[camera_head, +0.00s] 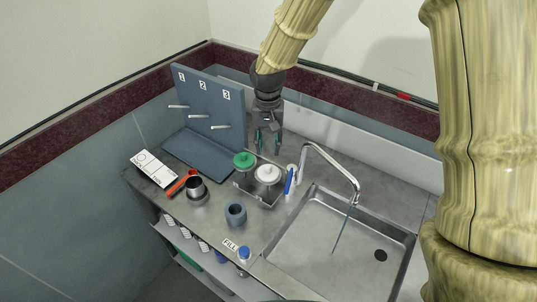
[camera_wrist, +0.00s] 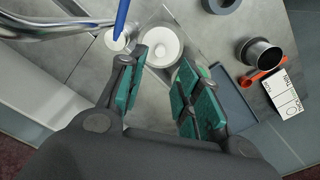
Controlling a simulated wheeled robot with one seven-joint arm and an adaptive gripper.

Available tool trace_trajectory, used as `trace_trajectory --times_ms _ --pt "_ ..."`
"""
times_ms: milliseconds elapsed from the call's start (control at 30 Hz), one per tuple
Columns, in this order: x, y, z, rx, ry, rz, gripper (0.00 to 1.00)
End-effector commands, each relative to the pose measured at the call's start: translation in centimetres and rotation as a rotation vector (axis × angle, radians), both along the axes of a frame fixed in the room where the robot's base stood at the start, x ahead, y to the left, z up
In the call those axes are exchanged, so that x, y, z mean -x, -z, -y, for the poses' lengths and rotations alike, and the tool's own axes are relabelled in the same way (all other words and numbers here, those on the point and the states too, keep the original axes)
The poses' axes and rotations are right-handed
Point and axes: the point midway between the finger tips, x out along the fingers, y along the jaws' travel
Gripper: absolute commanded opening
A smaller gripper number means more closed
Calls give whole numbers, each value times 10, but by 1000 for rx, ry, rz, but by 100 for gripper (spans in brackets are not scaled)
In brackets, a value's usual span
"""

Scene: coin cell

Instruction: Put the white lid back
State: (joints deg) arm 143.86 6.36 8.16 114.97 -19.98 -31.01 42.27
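The white lid (camera_head: 268,173) is round with a small raised knob and sits on a jar in a low metal holder, beside a jar with a green lid (camera_head: 244,159). The white lid also shows in the wrist view (camera_wrist: 160,47), just beyond the fingertips and roughly between them. My gripper (camera_head: 268,150) points down above and slightly behind the jars. In the wrist view my gripper (camera_wrist: 164,62) has its green-padded fingers apart with nothing between them.
A blue pen (camera_head: 289,181) stands in a white holder close to the white lid. A tap (camera_head: 335,165) and sink (camera_head: 300,240) lie to the right. A grey pegboard (camera_head: 210,110) rises at left. A metal cup (camera_head: 196,188) and grey cup (camera_head: 235,214) stand in front.

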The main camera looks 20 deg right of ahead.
Motion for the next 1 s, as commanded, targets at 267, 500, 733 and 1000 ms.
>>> trace_trajectory --times_ms 267,500,733,1000 --pt "0 -28 0 -1 0 1 34" --pt "0 -36 0 -1 0 0 34" --pt "0 -36 0 -1 1 0 34" --pt "0 -36 0 -1 1 0 34"
